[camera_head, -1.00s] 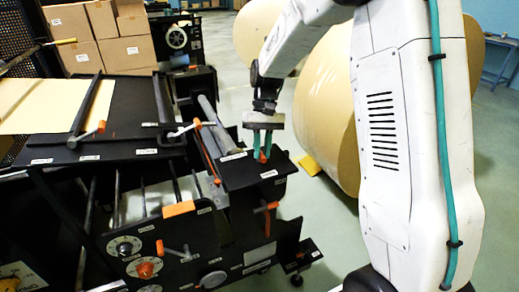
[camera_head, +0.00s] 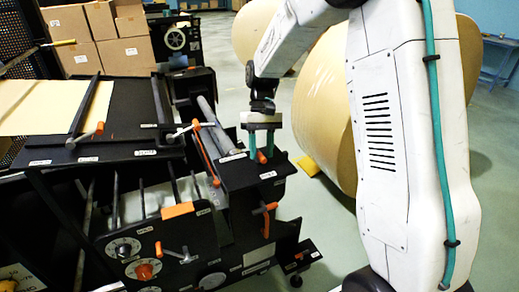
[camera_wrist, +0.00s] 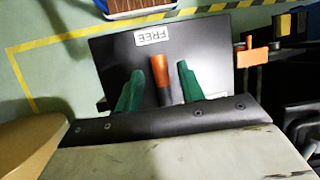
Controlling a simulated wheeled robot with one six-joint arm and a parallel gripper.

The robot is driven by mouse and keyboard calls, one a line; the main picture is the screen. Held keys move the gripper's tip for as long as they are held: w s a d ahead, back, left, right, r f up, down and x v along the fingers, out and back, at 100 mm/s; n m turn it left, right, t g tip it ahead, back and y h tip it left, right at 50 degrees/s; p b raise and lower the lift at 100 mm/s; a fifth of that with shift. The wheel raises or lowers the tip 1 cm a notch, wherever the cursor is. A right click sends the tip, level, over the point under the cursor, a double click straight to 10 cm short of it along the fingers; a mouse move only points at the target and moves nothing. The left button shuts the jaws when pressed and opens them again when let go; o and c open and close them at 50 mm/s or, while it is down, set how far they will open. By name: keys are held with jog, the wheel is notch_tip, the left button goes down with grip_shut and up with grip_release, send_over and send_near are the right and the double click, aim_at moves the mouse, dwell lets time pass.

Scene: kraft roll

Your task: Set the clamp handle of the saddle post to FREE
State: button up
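The clamp handle (camera_wrist: 160,72) is an orange lever on a black plate (camera_wrist: 120,60). In the wrist view its tip points towards a white label reading FREE (camera_wrist: 154,37), upside down there. My gripper (camera_wrist: 160,88) has green fingers, one on each side of the handle, with gaps on both sides. It is open. In the head view my gripper (camera_head: 262,145) hangs down over the black top of the post (camera_head: 245,178), and the handle (camera_head: 262,157) shows between the fingers. The handle's base is hidden by the gripper in the wrist view.
A second orange handle (camera_head: 265,208) sits on the post's front below the plate. An orange-tipped lever (camera_head: 196,125) and the black machine (camera_head: 120,155) lie to the left. Large kraft rolls (camera_head: 325,110) stand behind my arm. Green floor is open at the right.

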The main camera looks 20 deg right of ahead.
jog(key=v, duration=0.7)
jog(key=shift+r, duration=0.4)
jog(key=shift+w, duration=0.15)
jog(key=s+r+t+h, duration=0.1)
jog(key=s+r+t, duration=0.2)
jog(key=s, duration=1.3)
jog(key=s+a+r+t+h, duration=0.1)
jog(key=s+r+t, duration=0.2)
jog(key=s, duration=1.3)
jog(key=shift+a+m, duration=0.3)
